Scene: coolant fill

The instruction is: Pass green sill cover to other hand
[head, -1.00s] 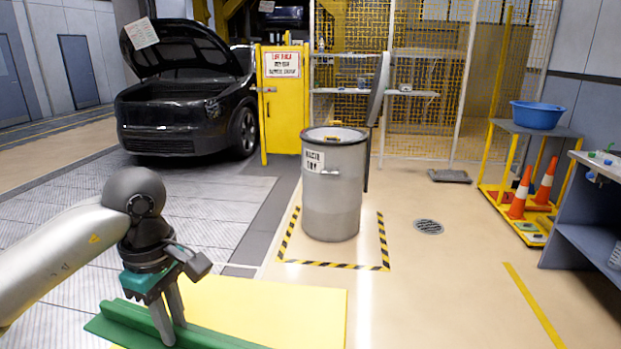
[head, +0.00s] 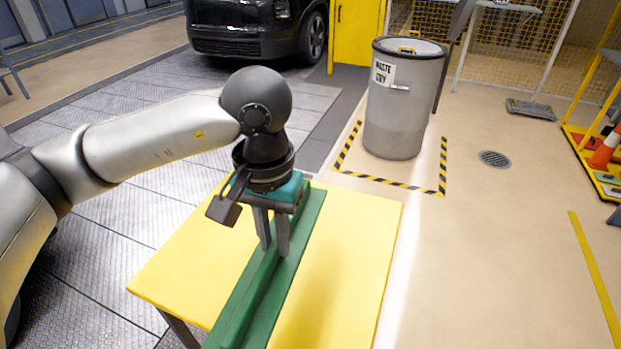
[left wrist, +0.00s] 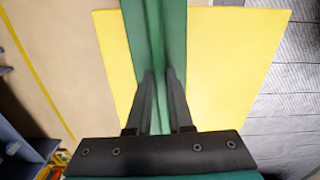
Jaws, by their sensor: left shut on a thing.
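The green sill cover (head: 250,300) is a long, straight strip with a raised rib along it. In the head view it lies over the yellow tabletop (head: 340,270), running from near the far edge down past the bottom of the picture. My left gripper (head: 273,250) points down and is shut on the rib of the sill cover. The left wrist view shows both fingers (left wrist: 160,105), one on each side of the rib of the sill cover (left wrist: 155,40). I cannot tell whether the cover touches the table. My right gripper is not in view.
A grey waste bin (head: 400,110) stands on the floor beyond the table, inside black-and-yellow tape. A black car (head: 255,30) is at the back. A floor drain (head: 494,158) and orange cones (head: 606,150) are at the right. The floor right of the table is open.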

